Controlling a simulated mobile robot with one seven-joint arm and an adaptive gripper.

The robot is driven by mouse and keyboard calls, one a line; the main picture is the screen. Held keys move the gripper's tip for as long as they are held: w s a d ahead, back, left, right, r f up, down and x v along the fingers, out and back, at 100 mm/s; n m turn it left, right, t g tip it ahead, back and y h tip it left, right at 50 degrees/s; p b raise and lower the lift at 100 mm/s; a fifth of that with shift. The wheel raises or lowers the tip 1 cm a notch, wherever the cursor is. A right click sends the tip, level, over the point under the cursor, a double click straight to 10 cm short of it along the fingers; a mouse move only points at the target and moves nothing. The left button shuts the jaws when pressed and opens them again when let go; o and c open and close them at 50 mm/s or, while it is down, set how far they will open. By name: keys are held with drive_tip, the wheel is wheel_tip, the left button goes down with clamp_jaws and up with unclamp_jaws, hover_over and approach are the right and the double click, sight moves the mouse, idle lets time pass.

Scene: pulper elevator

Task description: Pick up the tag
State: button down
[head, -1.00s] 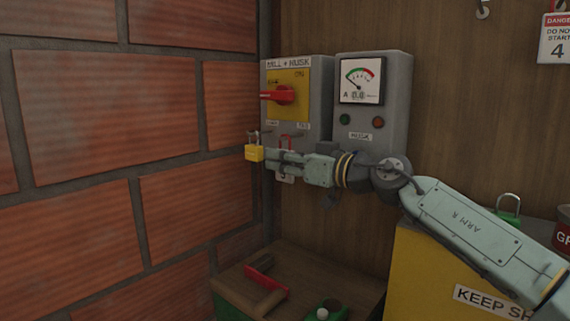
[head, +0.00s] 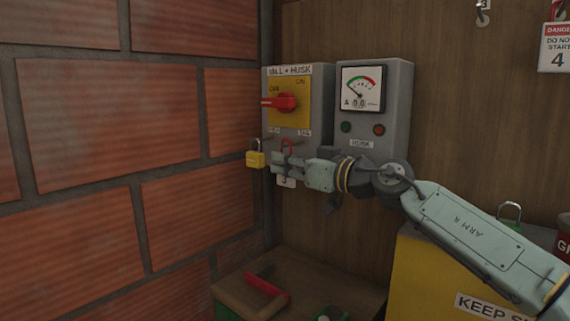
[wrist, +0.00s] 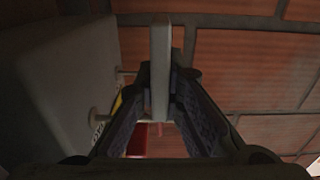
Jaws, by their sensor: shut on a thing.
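The tag (head: 286,182) is a small pale plate with a red loop (head: 288,146) above it. It is at the lower edge of the grey switch box labelled MILL + HUSK. My gripper (head: 278,163) is shut on it, and the fingers hide most of its face. In the wrist view a pale flat plate, seen edge-on, stands between my fingers (wrist: 160,95). Whether the loop still rests on a peg of the box is not clear.
A yellow padlock (head: 255,160) hangs just left of my gripper. The box has a red rotary handle (head: 279,103). A meter box (head: 376,125) stands to the right. A brick wall (head: 120,120) is close on the left. Another danger tag (head: 557,48) hangs far right.

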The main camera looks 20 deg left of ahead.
drive_tip(key=shift+r+p, duration=0.45)
drive_tip(key=shift+r, duration=0.2)
drive_tip(key=s+a, duration=0.5)
drive_tip(key=s, duration=0.9)
drive_tip(key=s+a, duration=0.5)
drive_tip(key=s, duration=0.9)
drive_tip(key=s+a, duration=0.5)
drive_tip(key=s, duration=0.9)
drive_tip(key=shift+s+a+f, duration=0.15)
drive_tip(key=shift+s, duration=0.1)
